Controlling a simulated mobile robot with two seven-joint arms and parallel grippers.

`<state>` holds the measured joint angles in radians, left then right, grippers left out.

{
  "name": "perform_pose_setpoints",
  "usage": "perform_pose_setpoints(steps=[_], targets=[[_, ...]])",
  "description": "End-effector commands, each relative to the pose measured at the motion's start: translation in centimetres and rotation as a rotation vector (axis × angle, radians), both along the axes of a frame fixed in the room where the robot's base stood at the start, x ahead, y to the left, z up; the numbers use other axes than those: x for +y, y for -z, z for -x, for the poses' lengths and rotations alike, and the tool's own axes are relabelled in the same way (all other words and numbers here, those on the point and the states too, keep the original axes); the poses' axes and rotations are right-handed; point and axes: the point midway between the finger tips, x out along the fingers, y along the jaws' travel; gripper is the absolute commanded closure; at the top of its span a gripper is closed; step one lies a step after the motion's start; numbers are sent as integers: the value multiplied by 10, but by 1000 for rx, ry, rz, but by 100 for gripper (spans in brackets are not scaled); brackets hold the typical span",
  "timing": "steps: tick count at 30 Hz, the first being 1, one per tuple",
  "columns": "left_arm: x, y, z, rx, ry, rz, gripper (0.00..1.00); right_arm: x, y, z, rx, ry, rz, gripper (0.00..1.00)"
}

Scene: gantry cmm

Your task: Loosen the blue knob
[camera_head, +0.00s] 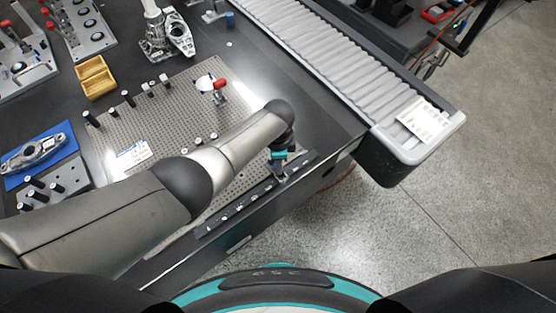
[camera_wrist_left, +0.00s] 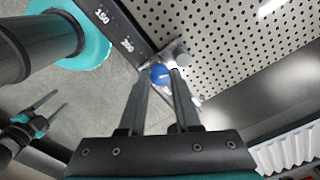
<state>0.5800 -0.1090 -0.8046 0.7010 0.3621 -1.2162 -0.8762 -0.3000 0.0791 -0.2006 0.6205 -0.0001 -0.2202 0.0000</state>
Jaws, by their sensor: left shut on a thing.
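The blue knob (camera_wrist_left: 160,74) sits between the fingertips of my left gripper (camera_wrist_left: 163,78) in the left wrist view, and the fingers are shut on it. A small grey fitting (camera_wrist_left: 174,54) is right behind the knob, at the corner of the perforated plate. In the head view my left gripper (camera_head: 280,170) points down at the plate's front right corner. The knob cannot be made out there. My right gripper (camera_wrist_left: 50,110) shows at the left of the left wrist view, over the floor, with its two fingers apart and empty.
The perforated plate (camera_head: 185,115) carries a red-tipped clamp (camera_head: 217,87) and several short posts. A scale strip (camera_head: 235,205) runs along its front edge. A roller conveyor (camera_head: 330,60) lies to the right. Yellow bins (camera_head: 95,77) and a blue tray (camera_head: 62,133) are left.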

Motion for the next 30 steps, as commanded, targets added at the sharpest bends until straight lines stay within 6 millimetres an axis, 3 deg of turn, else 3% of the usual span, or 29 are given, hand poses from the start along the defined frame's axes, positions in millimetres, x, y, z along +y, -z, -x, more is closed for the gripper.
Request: perform_pose_setpoints(steps=[13, 14, 21, 30], targets=[[0, -1, -2, -5, -9, -1, 100, 0, 0, 0, 0, 0, 1, 38], [0, -1, -2, -5, -9, -1, 67, 0, 0, 0, 0, 0, 1, 38], [0, -1, -1, -3, -9, 0, 40, 0, 0, 0, 0, 1, 1, 38], [0, -2, 0, -1, -9, 0, 38, -1, -1, 0, 0, 1, 1, 38]])
